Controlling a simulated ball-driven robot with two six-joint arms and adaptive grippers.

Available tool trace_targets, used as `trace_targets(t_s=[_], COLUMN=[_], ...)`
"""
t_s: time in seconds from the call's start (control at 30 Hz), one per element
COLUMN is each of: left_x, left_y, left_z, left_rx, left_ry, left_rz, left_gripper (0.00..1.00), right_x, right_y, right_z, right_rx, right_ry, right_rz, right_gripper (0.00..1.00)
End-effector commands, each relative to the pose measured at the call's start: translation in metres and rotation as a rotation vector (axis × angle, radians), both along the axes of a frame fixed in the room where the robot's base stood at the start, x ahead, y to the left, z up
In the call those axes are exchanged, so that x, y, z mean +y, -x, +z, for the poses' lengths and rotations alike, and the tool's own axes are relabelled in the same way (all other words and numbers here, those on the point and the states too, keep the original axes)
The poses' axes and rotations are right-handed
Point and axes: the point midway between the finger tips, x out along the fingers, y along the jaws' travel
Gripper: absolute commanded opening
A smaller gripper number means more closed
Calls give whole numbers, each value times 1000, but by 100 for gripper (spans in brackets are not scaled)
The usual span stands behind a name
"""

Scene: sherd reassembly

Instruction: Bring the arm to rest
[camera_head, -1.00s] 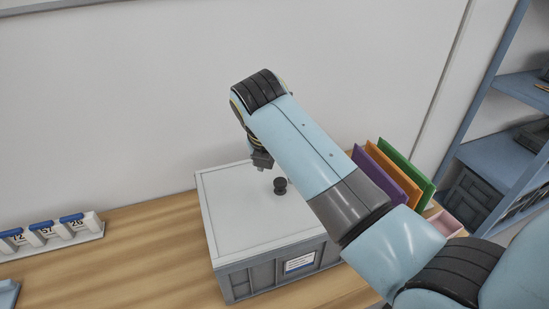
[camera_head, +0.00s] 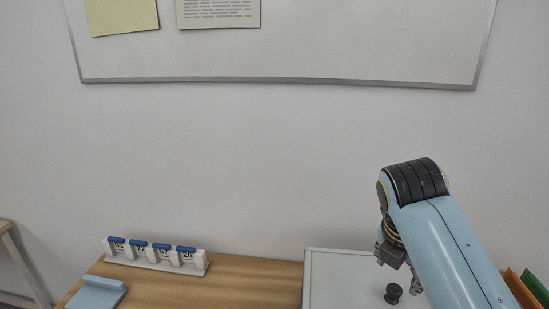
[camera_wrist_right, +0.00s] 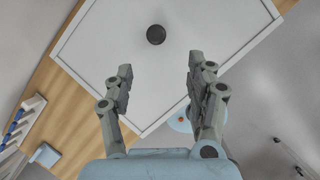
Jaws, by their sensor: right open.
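My right arm (camera_head: 448,250) comes in from the lower right in the head view. Its gripper (camera_head: 398,268) hangs at the near end, partly cut off by the arm's own wrist, above the grey-white lid of a box. In the right wrist view the gripper (camera_wrist_right: 160,85) is open, its two fingers apart with nothing between them. The lid (camera_wrist_right: 110,45) lies below it, with a round black knob (camera_wrist_right: 156,34) beyond the fingertips. The knob (camera_head: 393,293) also shows in the head view, just below the gripper and apart from it. My left gripper is not in view.
A white rack (camera_head: 153,262) with several blue-topped numbered tags stands at the back left of the wooden table (camera_head: 240,285). A light-blue block (camera_head: 97,293) lies in front of it. Orange and green folders (camera_head: 530,290) stand at the right. A whiteboard (camera_head: 300,50) hangs on the wall.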

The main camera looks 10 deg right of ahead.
Motion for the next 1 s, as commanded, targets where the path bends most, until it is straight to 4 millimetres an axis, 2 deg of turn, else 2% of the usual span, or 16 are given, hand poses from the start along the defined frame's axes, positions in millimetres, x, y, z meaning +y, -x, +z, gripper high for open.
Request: trace_targets(t_s=[0.07, 0.23, 0.4, 0.5, 0.93, 0.97, 1.0], left_x=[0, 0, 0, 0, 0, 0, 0], left_y=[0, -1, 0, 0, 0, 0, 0], left_z=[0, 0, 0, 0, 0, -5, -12], left_rx=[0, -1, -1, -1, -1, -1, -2], left_ry=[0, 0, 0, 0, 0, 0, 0], left_rz=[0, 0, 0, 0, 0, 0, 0], left_gripper=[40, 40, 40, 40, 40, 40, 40], right_x=[-6, -16, -19, -17, -3, -3, -4], right_y=[19, 75, 132, 156, 224, 223, 219], right_z=[-7, -17, -14, -9, 17, 6, -13], right_rx=[-41, -192, -328, -371, -427, -426, -423], right_ry=[-44, -210, -399, -487, -717, -716, -709], right_rz=[-131, -601, -1089, -1309, -1938, -1952, -1952], right_gripper=[56, 56, 56, 56, 56, 56, 56])
